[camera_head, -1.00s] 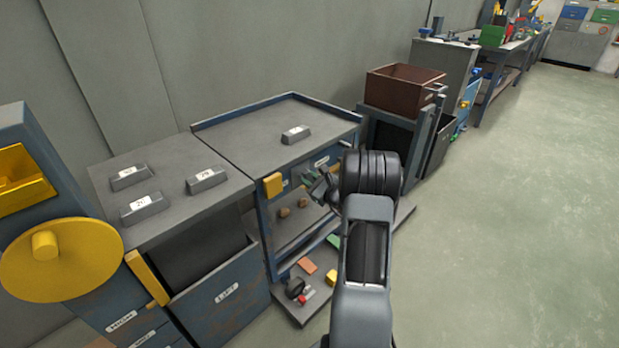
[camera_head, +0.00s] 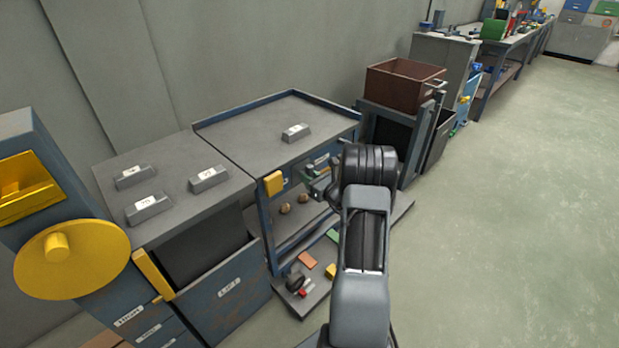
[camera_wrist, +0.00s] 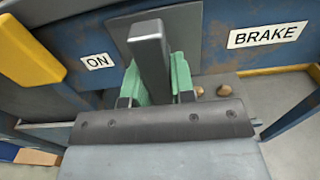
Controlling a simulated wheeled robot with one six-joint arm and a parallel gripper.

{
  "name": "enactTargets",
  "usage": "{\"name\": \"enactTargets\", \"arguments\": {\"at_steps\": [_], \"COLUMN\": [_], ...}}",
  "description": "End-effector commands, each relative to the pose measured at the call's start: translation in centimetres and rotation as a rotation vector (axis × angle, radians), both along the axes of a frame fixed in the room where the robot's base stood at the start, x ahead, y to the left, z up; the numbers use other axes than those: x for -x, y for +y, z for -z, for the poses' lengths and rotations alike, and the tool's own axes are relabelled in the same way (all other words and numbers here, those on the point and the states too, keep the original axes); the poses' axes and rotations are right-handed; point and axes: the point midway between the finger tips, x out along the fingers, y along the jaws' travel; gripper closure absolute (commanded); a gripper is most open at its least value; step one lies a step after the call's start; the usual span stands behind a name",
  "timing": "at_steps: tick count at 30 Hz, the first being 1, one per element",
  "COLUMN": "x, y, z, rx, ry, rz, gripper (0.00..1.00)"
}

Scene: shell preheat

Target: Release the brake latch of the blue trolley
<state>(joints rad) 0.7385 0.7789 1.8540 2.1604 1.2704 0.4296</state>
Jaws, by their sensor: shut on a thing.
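The blue trolley (camera_head: 240,128) stands against the wall with a grey top. In the wrist view its blue front panel carries an ON label (camera_wrist: 98,61) and a BRAKE label (camera_wrist: 267,35). The brake latch (camera_wrist: 150,45) is a dark grey bar on a grey plate between these labels. My gripper (camera_wrist: 157,80) is shut on the latch, with a green finger on each side of it. The head view shows my gripper (camera_head: 315,181) at the trolley's front; there my arm hides most of the latch.
A grey weight (camera_head: 295,132) lies on the trolley top. A cabinet with several weights (camera_head: 149,207) and a yellow wheel (camera_head: 72,259) stand to the left. A brown bin (camera_head: 403,83) is behind on the right. Small parts lie on the low shelf. The floor at right is clear.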

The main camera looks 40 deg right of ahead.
Motion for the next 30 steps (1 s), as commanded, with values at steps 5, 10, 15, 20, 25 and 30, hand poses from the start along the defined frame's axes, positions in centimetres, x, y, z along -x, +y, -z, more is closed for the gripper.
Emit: {"name": "enactTargets", "arguments": {"at_steps": [5, 10, 15, 20, 25, 30], "x": [0.0, 0.0, 0.0, 0.0, 0.1, 1.8], "y": [0.0, 0.0, 0.0, 0.0, 0.0, -0.4], "z": [0.1, 0.1, 0.0, 0.0, 0.0, -0.1], "rx": [-0.006, -0.006, -0.005, -0.003, -0.003, -0.004], "ry": [0.002, 0.002, 0.002, 0.001, 0.001, 0.002], "rz": [0.001, 0.001, 0.001, 0.001, 0.001, 0.004], "gripper": [1.0, 0.74, 0.57, 0.51, 0.51, 0.51]}}
